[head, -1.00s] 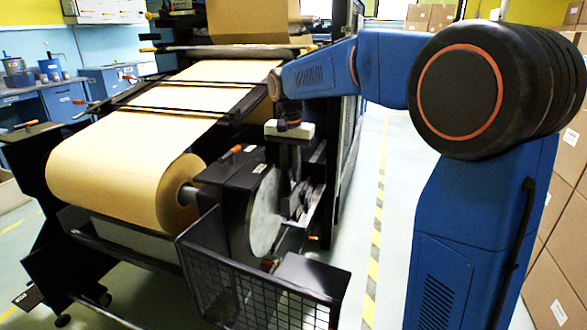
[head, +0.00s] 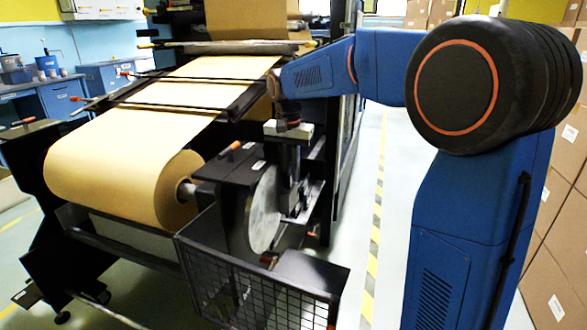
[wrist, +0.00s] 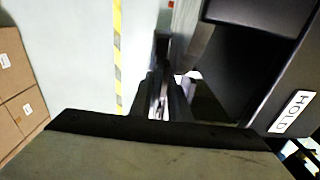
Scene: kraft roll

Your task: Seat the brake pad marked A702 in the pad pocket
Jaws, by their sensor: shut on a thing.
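My gripper (head: 290,183) points down from the wrist beside the grey brake disc (head: 264,210), on its right side. It is shut on a thin dark piece, taken as the brake pad, whose A702 mark I cannot read. In the wrist view the fingers (wrist: 165,98) are close together in the middle, and the pad is hard to tell from them. The pad pocket cannot be made out in either view; dark parts and my gripper cover that area.
A wire-mesh guard (head: 262,290) stands in front of the disc. The large kraft roll (head: 115,185) is at the left. Cartons (head: 560,235) line the right; the striped aisle is clear.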

